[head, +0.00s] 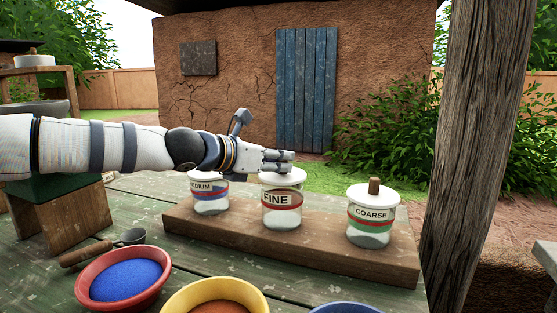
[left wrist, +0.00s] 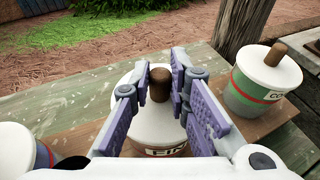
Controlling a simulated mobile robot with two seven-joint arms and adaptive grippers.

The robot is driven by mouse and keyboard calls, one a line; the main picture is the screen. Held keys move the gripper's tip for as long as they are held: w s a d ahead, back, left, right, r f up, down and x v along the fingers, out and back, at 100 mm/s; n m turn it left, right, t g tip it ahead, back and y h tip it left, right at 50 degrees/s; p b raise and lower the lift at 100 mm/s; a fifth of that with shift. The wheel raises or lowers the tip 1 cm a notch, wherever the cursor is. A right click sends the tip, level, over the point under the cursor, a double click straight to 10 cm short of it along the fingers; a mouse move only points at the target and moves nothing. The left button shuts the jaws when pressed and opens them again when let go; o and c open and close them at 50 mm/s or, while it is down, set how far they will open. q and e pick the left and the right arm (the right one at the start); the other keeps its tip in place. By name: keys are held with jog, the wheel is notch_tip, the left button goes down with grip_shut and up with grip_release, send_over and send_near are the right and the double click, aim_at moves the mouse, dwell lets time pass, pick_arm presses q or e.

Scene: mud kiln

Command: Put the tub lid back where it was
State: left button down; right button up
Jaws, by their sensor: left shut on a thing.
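The tub marked FINE (head: 281,213) stands in the middle of a wooden board, with a white lid (head: 283,179) at its mouth. I cannot tell whether the lid is fully seated or slightly raised. My left gripper (head: 284,161) reaches in from the left over this lid. In the left wrist view, the gripper (left wrist: 163,84) is shut on the lid's brown knob (left wrist: 159,88), with purple pads on both sides of it. The head view hides the knob behind the fingers. My right gripper is not in view.
The MEDIUM tub (head: 210,204) and COARSE tub (head: 370,230), both lidded, flank it on the board (head: 310,255). In front are a red bowl of blue powder (head: 97,306), a yellow bowl (head: 178,302) and a scoop (head: 86,253). A wooden post (head: 487,130) rises at right.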

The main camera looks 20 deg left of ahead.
pick_arm(q)
jog(key=shift+f, duration=0.15)
jog(key=c, duration=1.5)
grip_release()
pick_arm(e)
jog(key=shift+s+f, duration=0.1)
pick_arm(q)
jog(key=shift+r, duration=0.35)
jog(key=shift+s+r+p, duration=0.1)
jog(key=shift+r+p, duration=0.5)
jog(key=shift+r, duration=0.2)
jog(key=v, duration=0.4)
jog(key=p+v, duration=0.1)
jog(key=v, duration=0.2)
jog(key=p+v, duration=0.1)
jog(key=v, duration=0.3)
jog(key=shift+s+a+f, duration=0.25)
jog(key=shift+s+f, duration=0.1)
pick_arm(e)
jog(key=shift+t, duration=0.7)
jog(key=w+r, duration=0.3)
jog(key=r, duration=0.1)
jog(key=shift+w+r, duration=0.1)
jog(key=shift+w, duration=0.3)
